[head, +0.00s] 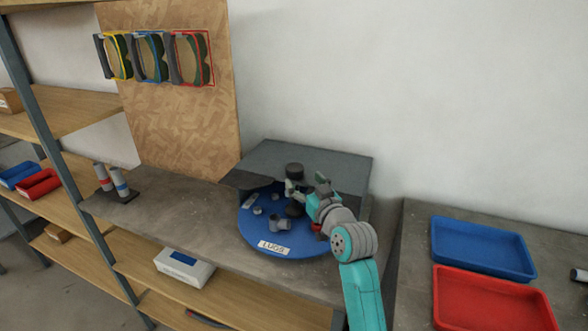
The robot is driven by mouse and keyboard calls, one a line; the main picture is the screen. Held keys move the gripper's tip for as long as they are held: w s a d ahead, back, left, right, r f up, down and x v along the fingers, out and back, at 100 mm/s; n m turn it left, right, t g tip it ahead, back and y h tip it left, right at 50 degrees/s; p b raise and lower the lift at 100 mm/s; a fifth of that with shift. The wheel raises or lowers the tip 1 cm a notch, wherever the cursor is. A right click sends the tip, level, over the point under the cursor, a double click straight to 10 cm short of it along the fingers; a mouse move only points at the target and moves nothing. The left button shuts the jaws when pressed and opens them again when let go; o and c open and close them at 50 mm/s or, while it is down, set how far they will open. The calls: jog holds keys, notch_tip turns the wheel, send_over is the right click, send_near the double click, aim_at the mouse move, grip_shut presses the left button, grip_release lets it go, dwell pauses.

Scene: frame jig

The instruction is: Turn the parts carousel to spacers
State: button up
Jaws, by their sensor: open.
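The parts carousel (290,246) is a round blue turntable on the grey bench, its back part under a dark grey cover (310,156). A white label reading LUGS (274,247) faces the front. A second white label (250,201) at the left rim is too small to read. Several small grey parts (280,224) sit on the disc. A dark round knob (294,171) stands near the cover's front edge. My gripper (304,187) is open over the right back part of the carousel, close to the knob. I cannot tell if it touches it. My arm hides the disc's right side.
A blue tray (483,246) and a red tray (494,300) lie on the right bench. A stand with two grey cylinders (112,181) is at the left. A white box (184,267) sits on the lower shelf.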

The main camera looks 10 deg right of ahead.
aim_at(298, 174)
jog(key=w, duration=0.4)
jog(key=w+a, duration=0.1)
jog(key=w, duration=0.1)
jog(key=shift+w, duration=0.4)
jog(key=shift+c, duration=0.2)
grip_shut()
